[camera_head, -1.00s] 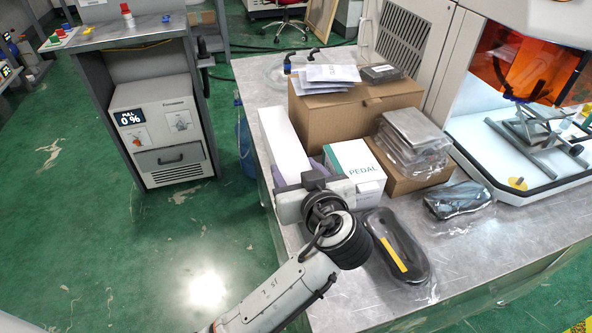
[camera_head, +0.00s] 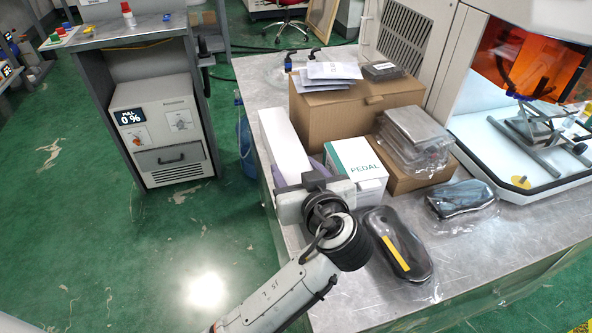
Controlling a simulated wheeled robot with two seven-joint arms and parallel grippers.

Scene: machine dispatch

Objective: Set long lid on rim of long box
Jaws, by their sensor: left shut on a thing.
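A long white piece (camera_head: 284,143), which I take as the long lid, lies lengthwise along the left edge of the metal table. My left gripper (camera_head: 314,182) is at its near end and shut on it; the gripper body and wrist hide the fingertips and the contact. The long box cannot be told apart from the lid here, so I cannot tell whether the lid touches a rim. My right gripper is not in view.
A white PEDAL box (camera_head: 357,166) stands close right of the gripper. Behind is a large brown carton (camera_head: 350,112) with papers on top. A black case (camera_head: 398,243) and bagged items lie to the right. The table's left edge (camera_head: 262,180) drops to green floor.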

